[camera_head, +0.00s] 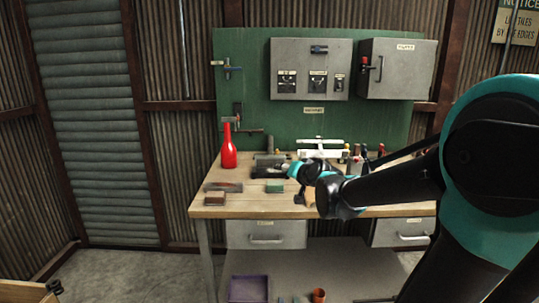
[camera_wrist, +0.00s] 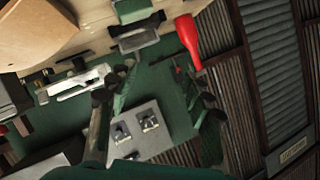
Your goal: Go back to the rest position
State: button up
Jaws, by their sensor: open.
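My gripper (camera_wrist: 160,82) is open in the wrist view, its two dark fingers apart with nothing between them. It points toward the green back board, which appears upside down there. In the head view my arm reaches in from the right over the workbench (camera_head: 210,209), and its teal wrist end is above the bench's middle. There the fingers are hard to make out against the dark tools behind them.
A red bottle (camera_head: 229,155) stands at the bench's back left, also in the wrist view (camera_wrist: 188,38). Grey boxes (camera_head: 310,62) hang on the green board (camera_head: 240,85). A purple tray (camera_head: 249,290) is below.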

jog(key=s+d+f+n+g+h, duration=0.1)
jog(key=s+d+f+g, duration=0.3)
jog(key=s+f, duration=0.8)
jog(key=s+d+f+n+g+h, duration=0.1)
jog(key=s+d+f+g+h, duration=0.3)
jog(key=s+d+f, duration=0.5)
jog(key=s+f+g, duration=0.1)
jog(key=s+f, duration=0.2)
jog(key=s, duration=0.3)
jog(key=shift+s+f+n, duration=0.15)
jog(key=shift+n, duration=0.15)
